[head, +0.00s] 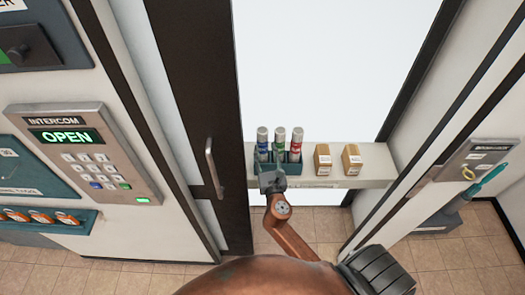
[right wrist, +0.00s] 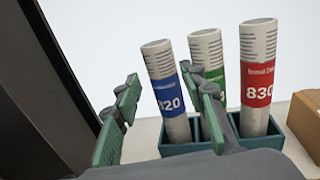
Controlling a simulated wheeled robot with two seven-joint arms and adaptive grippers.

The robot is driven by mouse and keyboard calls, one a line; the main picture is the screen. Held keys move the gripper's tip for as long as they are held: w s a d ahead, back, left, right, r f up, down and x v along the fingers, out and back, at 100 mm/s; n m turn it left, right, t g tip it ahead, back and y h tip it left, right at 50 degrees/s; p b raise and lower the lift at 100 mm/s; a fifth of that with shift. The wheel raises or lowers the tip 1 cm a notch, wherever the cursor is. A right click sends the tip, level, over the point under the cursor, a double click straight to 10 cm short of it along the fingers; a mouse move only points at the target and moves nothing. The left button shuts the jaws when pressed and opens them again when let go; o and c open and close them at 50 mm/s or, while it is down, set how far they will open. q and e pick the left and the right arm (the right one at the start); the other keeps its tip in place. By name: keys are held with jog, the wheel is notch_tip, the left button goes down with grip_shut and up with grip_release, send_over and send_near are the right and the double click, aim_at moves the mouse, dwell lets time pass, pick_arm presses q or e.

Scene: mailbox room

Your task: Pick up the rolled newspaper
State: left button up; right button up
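Three rolled newspapers stand upright in a teal holder (right wrist: 190,147) on the ledge. The blue-banded roll (head: 262,145) is on the left, the green-banded roll (head: 280,146) in the middle and the red-banded roll (head: 297,146) on the right. In the right wrist view the blue roll (right wrist: 163,85) shows between the open fingers of my right gripper (right wrist: 168,95), beyond them. The green roll (right wrist: 219,62) is partly hidden by the right finger. The red roll (right wrist: 257,75) reads 830. In the head view my right gripper (head: 271,182) is just in front of the holder. My left gripper is not in view.
Two small cardboard boxes (head: 337,159) stand right of the holder on the white ledge (head: 379,172). A dark door frame with a handle (head: 214,168) is close on the left. An intercom panel (head: 85,155) reads OPEN. A white post stands at right.

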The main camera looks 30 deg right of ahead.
aim_at(263, 141)
jog(key=x, duration=0.6)
jog(key=shift+w+d+f, duration=0.1)
jog(key=shift+w+f, duration=0.05)
jog(key=shift+f, duration=0.1)
grip_shut()
